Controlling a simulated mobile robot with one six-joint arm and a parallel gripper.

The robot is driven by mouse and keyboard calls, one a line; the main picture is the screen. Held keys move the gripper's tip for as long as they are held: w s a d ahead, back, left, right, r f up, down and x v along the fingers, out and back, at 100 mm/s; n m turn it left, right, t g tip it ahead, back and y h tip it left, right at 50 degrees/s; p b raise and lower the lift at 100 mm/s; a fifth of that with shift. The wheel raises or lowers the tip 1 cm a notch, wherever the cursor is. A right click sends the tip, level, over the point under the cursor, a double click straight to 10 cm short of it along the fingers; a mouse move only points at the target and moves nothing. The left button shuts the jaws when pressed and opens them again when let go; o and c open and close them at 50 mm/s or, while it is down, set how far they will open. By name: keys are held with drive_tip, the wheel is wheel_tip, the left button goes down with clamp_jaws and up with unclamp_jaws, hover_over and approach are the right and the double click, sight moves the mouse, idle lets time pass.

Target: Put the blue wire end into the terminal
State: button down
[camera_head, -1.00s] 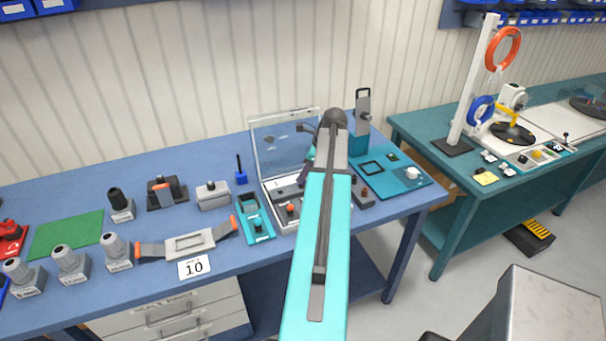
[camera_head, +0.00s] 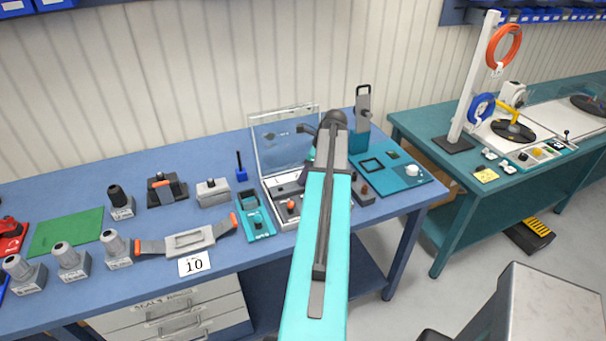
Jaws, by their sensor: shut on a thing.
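My arm (camera_head: 327,250) stretches over the blue bench and covers the middle of the view. My gripper is hidden behind it, over the case with the clear raised lid (camera_head: 283,143), so its jaws and whatever is between them do not show. Only dark wrist parts show beside the arm. I cannot make out a blue wire end or pick out the terminal. A blue coil (camera_head: 481,107) hangs on the white post at the right, below an orange coil (camera_head: 503,46).
A teal panel (camera_head: 405,172) lies right of my arm. A teal-and-grey holder (camera_head: 252,214), a grey handled plate (camera_head: 188,241) and several grey cylinders stand left. A green mat (camera_head: 65,231) lies further left. The teal table (camera_head: 480,215) holds a black reel (camera_head: 513,130).

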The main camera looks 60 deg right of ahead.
drive_tip(key=c, duration=1.5)
unclamp_jaws()
drive_tip(key=shift+c, duration=0.2)
drive_tip(key=shift+r, duration=0.1)
drive_tip(key=b+v, duration=0.4)
drive_tip(key=v, duration=0.9)
drive_tip(key=shift+s+r, duration=0.2)
drive_tip(key=shift+r, duration=0.05)
